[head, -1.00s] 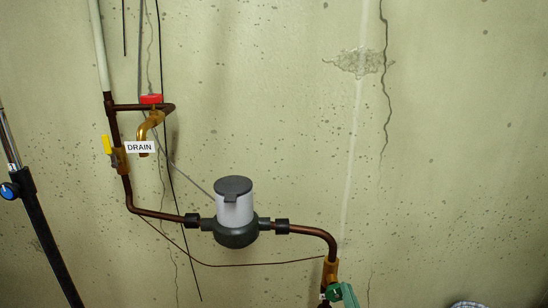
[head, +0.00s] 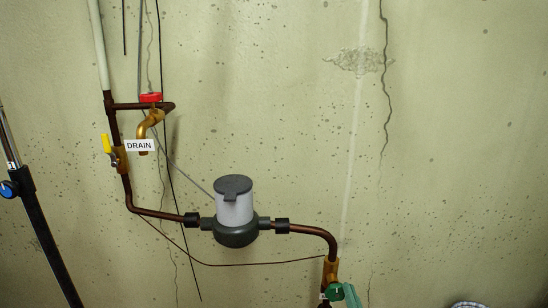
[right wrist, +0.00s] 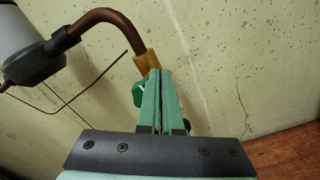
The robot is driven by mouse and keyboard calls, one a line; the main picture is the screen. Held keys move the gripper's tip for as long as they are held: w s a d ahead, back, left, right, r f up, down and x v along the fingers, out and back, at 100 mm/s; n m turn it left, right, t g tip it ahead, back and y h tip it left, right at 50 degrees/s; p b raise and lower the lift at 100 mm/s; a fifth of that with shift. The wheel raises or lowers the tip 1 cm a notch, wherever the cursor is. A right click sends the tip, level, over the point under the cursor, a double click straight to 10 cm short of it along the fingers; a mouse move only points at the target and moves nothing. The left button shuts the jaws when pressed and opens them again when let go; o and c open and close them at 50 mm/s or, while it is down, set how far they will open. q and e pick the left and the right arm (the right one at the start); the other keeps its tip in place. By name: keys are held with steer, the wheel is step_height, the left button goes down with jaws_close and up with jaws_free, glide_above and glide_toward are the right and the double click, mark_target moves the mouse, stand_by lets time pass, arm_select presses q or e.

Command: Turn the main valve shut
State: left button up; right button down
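The main valve's brass body (head: 331,270) sits at the lower end of the copper pipe, right of the meter. Its green handle (head: 335,292) shows at the bottom edge of the head view, partly cut off. My right gripper (head: 350,294) is just right of the handle there. In the right wrist view my right gripper (right wrist: 161,73) has its two pale green fingers together, with only a thin gap and nothing seen between them. The green handle (right wrist: 138,93) is beside the left finger, partly hidden by it; I cannot tell whether they touch. My left gripper is out of view.
A grey and white water meter (head: 234,208) is left of the valve. Farther left are a yellow-handled valve (head: 107,144), a DRAIN label (head: 140,147) and a red-handled tap (head: 151,98). A thin wire (head: 250,265) runs to the pipe. The wall right of the valve is clear.

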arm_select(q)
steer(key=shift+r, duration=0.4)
arm_select(e)
steer(key=shift+f, duration=0.35)
steer(key=shift+r, duration=0.1)
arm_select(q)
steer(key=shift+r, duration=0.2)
arm_select(e)
steer(key=s, duration=0.6)
steer(key=shift+d+r, duration=0.35)
steer(key=shift+d, duration=0.1)
